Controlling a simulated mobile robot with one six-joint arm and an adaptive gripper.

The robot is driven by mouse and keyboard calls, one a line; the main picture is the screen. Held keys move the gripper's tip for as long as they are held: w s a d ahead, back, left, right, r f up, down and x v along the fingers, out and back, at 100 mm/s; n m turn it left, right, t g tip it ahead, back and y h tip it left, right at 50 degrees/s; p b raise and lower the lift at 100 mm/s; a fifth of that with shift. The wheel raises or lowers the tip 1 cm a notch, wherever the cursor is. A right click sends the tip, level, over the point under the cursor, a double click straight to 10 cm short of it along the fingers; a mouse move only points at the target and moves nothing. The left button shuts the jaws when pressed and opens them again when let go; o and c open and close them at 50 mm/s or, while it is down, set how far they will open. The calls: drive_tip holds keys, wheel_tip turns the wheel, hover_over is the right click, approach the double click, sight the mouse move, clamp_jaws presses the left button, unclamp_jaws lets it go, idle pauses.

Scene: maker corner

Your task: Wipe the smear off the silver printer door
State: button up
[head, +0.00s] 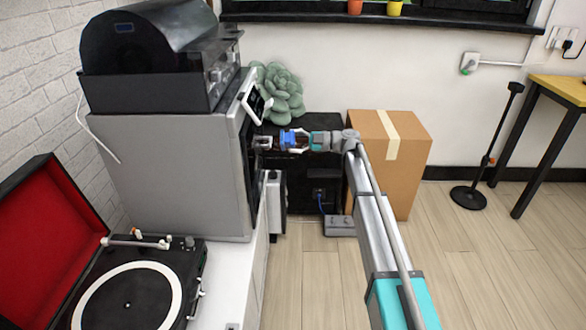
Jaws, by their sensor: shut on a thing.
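The silver printer (170,175) is the large grey box at the left, with a black unit on top. Its door (249,150) faces right and shows almost edge-on as a dark, narrow strip. I cannot make out any smear from this angle. My gripper (291,141) reaches in from the right, level with the door's middle. Its pale fingers are shut on a small blue thing (287,138), too small to identify surely. A small grey piece sits between it and the door, so I cannot tell whether the blue thing touches the door.
A white handle (252,103) sticks out above my gripper. A green plant (280,90) and a cardboard box (405,165) stand behind. An open record player (130,295) is in front of the printer.

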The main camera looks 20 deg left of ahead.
drive_tip(key=shift+w+d, duration=0.1)
drive_tip(key=shift+w, duration=0.05)
drive_tip(key=s+d+f+b, duration=0.1)
drive_tip(key=s, duration=0.5)
drive_tip(key=s+d+f+b, duration=0.2)
drive_tip(key=s, duration=0.4)
drive_tip(key=shift+f, duration=0.25)
drive_tip(key=shift+s+a, duration=0.1)
drive_tip(key=shift+a, duration=0.15)
drive_tip(key=shift+x, duration=2.85)
drive_tip(key=shift+x, duration=1)
